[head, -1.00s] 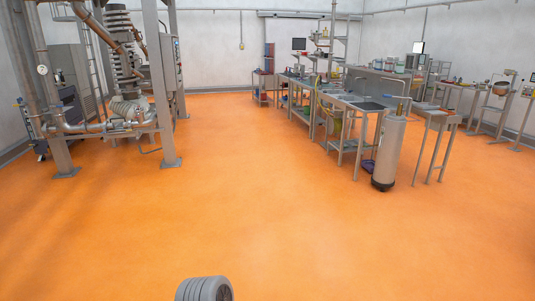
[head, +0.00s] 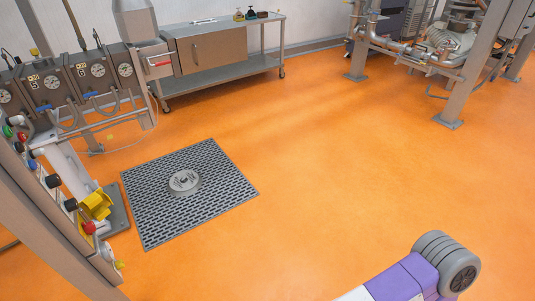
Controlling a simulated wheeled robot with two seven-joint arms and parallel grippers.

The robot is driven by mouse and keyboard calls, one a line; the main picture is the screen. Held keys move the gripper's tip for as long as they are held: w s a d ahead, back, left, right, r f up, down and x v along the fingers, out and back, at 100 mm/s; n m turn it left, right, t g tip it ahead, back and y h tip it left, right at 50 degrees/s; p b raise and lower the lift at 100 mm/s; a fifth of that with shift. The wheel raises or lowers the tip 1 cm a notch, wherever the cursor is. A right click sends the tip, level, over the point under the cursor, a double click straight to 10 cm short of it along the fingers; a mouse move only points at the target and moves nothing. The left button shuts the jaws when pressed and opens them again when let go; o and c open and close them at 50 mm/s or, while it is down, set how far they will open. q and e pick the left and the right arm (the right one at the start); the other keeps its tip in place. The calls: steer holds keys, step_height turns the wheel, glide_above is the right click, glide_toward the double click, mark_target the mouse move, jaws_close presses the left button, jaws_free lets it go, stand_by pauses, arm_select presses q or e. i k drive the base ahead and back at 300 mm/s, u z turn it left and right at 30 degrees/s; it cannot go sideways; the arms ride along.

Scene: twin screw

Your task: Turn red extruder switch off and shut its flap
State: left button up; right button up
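A tilted grey control panel (head: 60,190) stands at the left edge of the head view, seen nearly edge-on. A red knob (head: 89,228) sticks out near its lower end. A yellow, box-like part (head: 96,205) stands out just beside the red knob. It may be a flap, but its state is too small to tell. I cannot tell for sure which part is the extruder switch. Neither gripper is in view. One grey and purple link of my own arm (head: 410,280) shows at the bottom right, well apart from the panel.
Other coloured knobs (head: 35,165) line the panel. Grey units with dials (head: 85,75) stand behind it. A floor grate (head: 150,222) with a round metal cover (head: 185,182) lies right of the panel. A metal cart (head: 225,72) stands at the back. The orange floor (head: 330,180) is clear.

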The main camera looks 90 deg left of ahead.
mark_target(89, 227)
steer(key=u, duration=4.6)
steer(key=i, duration=1)
steer(key=k, duration=0.5)
steer(key=z, duration=0.4)
steer(key=i, duration=0.7)
steer(key=u, duration=1.05)
